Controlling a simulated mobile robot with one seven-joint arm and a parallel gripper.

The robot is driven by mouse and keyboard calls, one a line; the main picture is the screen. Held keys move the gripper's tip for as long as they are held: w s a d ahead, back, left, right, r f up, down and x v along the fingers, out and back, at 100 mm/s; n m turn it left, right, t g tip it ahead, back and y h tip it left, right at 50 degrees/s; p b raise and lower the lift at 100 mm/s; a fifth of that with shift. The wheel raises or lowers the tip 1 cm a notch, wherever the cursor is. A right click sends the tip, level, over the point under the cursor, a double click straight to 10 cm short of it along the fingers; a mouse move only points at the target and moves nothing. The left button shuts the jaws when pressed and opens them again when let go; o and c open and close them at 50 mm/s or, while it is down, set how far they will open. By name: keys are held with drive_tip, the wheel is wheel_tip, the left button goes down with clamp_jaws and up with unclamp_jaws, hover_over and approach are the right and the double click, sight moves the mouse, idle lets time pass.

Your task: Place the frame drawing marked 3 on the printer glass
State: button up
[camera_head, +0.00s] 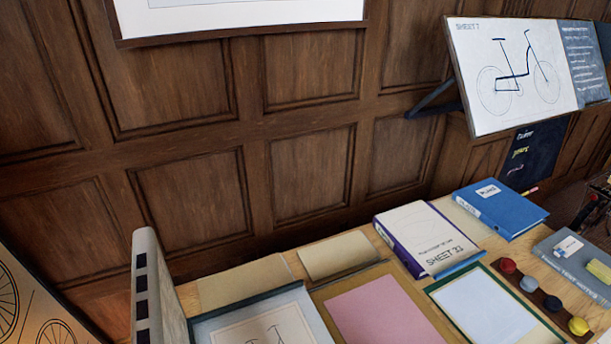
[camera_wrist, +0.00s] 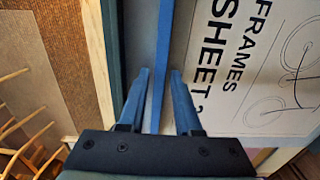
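In the wrist view my gripper (camera_wrist: 160,78) has its two blue fingers apart, one on each side of a narrow blue rim (camera_wrist: 163,35). Gaps show beside the rim, and I cannot tell if either finger touches it. Right of the rim lies a white sheet (camera_wrist: 218,100) lettered FRAMES and SHEET, with a line drawing of wheels; its number is cut off. My gripper is not in the head view. There, a framed tray (camera_head: 215,326) at the table's front left holds a partly cut-off line drawing (camera_head: 265,328). I cannot identify the printer glass.
A pink sheet (camera_head: 383,315) and a pale sheet (camera_head: 484,308) lie in trays further right. A pale upright panel (camera_head: 160,300) stands at left. A dark strip holds coloured knobs (camera_head: 528,284) at right.

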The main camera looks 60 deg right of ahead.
drive_tip(key=shift+o, duration=0.8)
